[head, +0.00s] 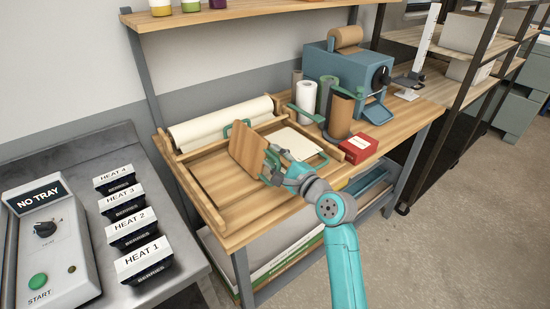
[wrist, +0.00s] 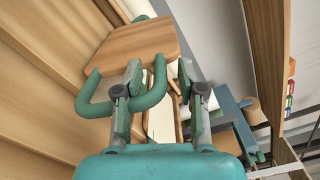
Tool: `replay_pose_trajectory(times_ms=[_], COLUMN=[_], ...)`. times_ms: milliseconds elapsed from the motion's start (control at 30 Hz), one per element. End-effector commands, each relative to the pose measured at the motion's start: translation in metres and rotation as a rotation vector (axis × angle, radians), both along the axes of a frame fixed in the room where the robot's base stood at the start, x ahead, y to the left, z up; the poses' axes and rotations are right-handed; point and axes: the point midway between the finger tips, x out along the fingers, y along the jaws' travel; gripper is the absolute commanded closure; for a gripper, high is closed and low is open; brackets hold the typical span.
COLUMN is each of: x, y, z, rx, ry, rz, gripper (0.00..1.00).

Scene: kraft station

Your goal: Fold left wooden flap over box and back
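The left wooden flap (head: 247,148) stands raised and tilted over the wooden box frame (head: 205,208) on the workbench. It also fills the upper middle of the wrist view (wrist: 130,50), with a green U-shaped handle (wrist: 118,108) on its near edge. My gripper (head: 273,166) is at the flap's right side. In the wrist view my gripper (wrist: 158,72) has its fingers apart. One side of the handle lies between them, and the left finger overlaps the handle loop. Contact cannot be told. A white sheet (head: 294,143) lies right of the flap, beside another green handle (head: 322,160).
A white paper roll (head: 220,122) lies behind the frame. Upright rolls (head: 306,102), a brown roll (head: 341,114), a red box (head: 361,148) and a blue machine (head: 345,70) stand to the right. A metal counter with heat blocks (head: 133,232) is at the left.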

Motion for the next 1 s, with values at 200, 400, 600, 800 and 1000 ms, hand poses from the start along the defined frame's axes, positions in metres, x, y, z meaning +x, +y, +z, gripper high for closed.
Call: replay_pose_trajectory(times_ms=[200, 400, 600, 800, 1000], x=[-0.004, -0.028, -0.061, -0.087, -0.098], y=[-0.003, -0.019, -0.043, -0.06, -0.067], z=[0.0, -0.001, -0.001, -0.001, 0.0], rx=[0.0, 0.0, 0.0, 0.0, 0.0], ry=[0.0, 0.0, 0.001, 0.001, -0.001], rz=[-0.001, -0.002, -0.003, -0.002, 0.0], gripper=[0.61, 0.61, 0.61, 0.61, 0.61])
